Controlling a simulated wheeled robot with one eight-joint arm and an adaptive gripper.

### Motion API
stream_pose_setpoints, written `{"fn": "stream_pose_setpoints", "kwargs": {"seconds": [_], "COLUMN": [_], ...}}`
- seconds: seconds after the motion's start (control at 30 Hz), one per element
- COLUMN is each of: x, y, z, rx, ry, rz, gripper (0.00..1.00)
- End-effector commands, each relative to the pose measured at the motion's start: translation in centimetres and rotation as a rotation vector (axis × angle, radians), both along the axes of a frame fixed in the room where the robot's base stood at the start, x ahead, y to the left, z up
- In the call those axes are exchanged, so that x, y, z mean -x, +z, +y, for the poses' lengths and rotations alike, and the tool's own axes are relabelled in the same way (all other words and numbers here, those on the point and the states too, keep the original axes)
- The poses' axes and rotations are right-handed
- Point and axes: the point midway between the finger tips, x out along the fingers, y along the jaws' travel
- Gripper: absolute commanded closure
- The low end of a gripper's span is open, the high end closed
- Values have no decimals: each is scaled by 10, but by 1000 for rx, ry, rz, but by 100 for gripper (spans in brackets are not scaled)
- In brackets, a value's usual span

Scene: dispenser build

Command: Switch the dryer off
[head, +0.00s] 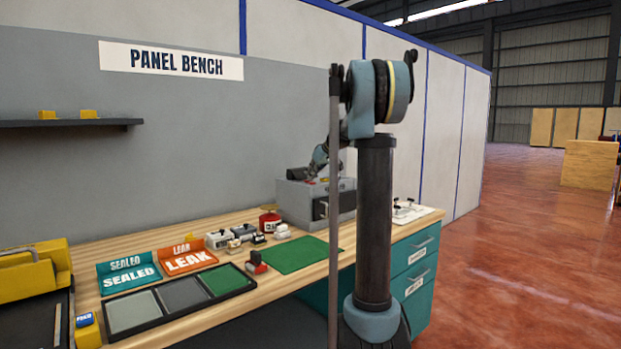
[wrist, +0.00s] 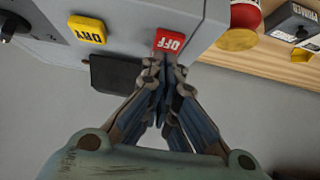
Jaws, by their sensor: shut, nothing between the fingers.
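The dryer (head: 291,203) is a grey box at the back of the bench. In the wrist view its grey casing (wrist: 225,20) carries a red button marked OFF (wrist: 170,41) and a yellow button marked DRY (wrist: 87,30). My gripper (wrist: 163,72) is shut and empty, its fingertips just below the OFF button in that view. I cannot tell whether they touch it or whether it is pressed in. In the head view my gripper is small over the dryer's top, partly hidden by my arm.
A red can (head: 269,221) stands left of the dryer, with several small devices beside it. A green mat (head: 293,255), the SEALED tray (head: 128,274), the LEAK tray (head: 188,258) and a dark three-section tray (head: 180,295) lie on the bench (head: 255,303).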

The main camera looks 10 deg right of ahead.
Motion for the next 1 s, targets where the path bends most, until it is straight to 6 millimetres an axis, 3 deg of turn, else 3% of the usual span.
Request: {"fn": "stream_pose_setpoints", "kwargs": {"seconds": [0.27, 0.6, 1.0], "x": [3, 48, 69], "y": [38, 77, 96], "z": [0, -30, -43], "rx": [1, 0, 1], "ry": [3, 2, 6], "rz": [1, 1, 1], "gripper": [100, 100, 100]}}
